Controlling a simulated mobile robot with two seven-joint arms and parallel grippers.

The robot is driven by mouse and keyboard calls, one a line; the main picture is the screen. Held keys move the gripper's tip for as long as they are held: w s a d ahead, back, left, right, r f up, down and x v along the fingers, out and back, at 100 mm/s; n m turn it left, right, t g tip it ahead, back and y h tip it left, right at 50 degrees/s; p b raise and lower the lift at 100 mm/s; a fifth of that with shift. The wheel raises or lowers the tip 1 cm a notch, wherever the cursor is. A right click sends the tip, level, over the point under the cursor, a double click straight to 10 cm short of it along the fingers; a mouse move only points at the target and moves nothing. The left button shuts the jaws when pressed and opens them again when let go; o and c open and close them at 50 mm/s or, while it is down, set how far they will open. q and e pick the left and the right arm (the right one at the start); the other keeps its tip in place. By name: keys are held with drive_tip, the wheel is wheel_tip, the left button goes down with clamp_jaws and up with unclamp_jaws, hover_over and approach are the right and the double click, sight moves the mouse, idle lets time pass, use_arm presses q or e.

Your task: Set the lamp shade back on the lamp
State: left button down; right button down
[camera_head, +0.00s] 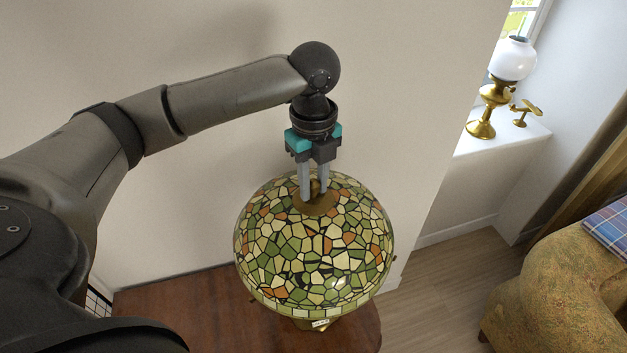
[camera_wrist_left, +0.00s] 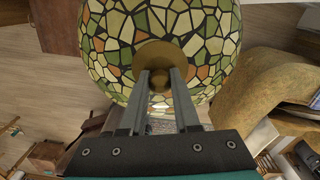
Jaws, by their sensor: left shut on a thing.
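The lamp shade (camera_head: 315,255) is a dome of green, cream and orange mosaic glass with a brass cap on top. It also fills the upper middle of the left wrist view (camera_wrist_left: 115,40). My left gripper (camera_head: 315,190) points down from above and is shut on the brass knob at the top of the shade. In the left wrist view the two fingers (camera_wrist_left: 160,80) meet the knob at the brass cap. Below the shade, a bit of the brass lamp (camera_head: 318,323) shows over the table; the rest is hidden by the shade, so I cannot tell whether the shade rests on it.
A brown wooden table (camera_head: 190,310) lies under the shade, against a beige wall. At the right, an oil lamp with a white globe (camera_head: 513,60) and a small brass object (camera_head: 524,112) stand on the windowsill. A patterned armchair (camera_head: 565,285) is at the lower right.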

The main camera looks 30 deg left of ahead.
use_arm(q)
drive_tip(key=shift+f, duration=0.65)
idle(1.9)
drive_tip(key=c, duration=0.6)
unclamp_jaws()
drive_tip(key=shift+f, duration=0.1)
drive_tip(key=shift+o, duration=0.2)
drive_tip(key=shift+s+f, duration=0.1)
drive_tip(key=shift+f, duration=0.05)
wheel_tip(320, 180, up, 16)
drive_tip(key=shift+f, duration=0.25)
